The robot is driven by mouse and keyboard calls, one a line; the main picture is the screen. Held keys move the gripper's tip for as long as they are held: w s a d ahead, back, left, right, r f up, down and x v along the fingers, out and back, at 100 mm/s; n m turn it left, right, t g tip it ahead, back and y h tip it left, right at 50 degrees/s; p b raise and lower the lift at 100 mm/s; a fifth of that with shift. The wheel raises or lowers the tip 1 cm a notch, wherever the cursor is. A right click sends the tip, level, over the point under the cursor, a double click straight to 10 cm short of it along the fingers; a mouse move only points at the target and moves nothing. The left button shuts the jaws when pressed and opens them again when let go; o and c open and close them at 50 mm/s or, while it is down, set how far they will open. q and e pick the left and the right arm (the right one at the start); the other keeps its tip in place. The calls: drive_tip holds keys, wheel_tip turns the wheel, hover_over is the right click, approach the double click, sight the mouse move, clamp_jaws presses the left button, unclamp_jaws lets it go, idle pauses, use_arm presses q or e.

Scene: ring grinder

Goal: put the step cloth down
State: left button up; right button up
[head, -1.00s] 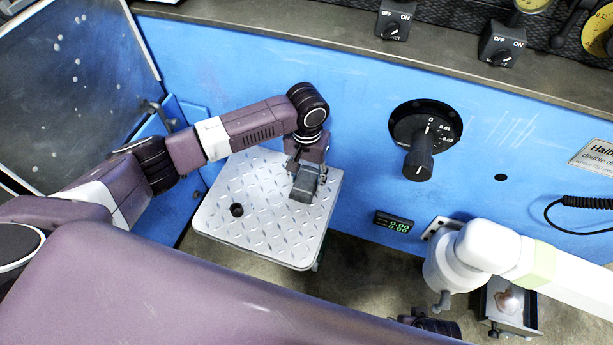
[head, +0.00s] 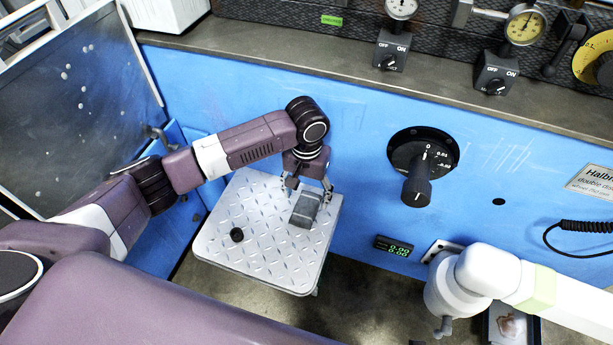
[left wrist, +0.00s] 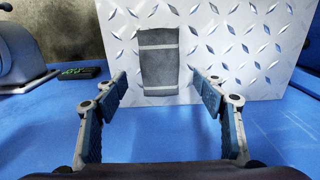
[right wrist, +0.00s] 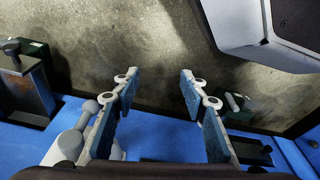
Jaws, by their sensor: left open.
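The step cloth (head: 305,209) is a folded dark grey cloth with pale bands. It lies on the diamond-plate step (head: 262,256), near the step's right edge by the blue machine wall. In the left wrist view the cloth (left wrist: 158,62) lies flat on the plate, just beyond the fingertips. My left gripper (head: 308,187) is open and close to the cloth, with its fingers apart and nothing between them. My right gripper (right wrist: 158,78) is open and empty in the right wrist view, above the floor; it does not show in the head view.
The blue machine front (head: 350,150) stands behind, with a black dial knob (head: 417,190) sticking out. A white pipe fitting (head: 470,278) is at the right. Bare floor (head: 365,300) lies between.

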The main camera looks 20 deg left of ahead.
sight(306, 205)
use_arm(q)
wheel_tip(306, 205, up, 9)
drive_tip(key=p, duration=0.1)
drive_tip(key=shift+f+p, duration=0.2)
drive_tip(key=shift+p, duration=0.1)
use_arm(e)
drive_tip(key=s+f, duration=0.4)
drive_tip(key=f, duration=0.1)
drive_tip(key=shift+d, duration=0.3)
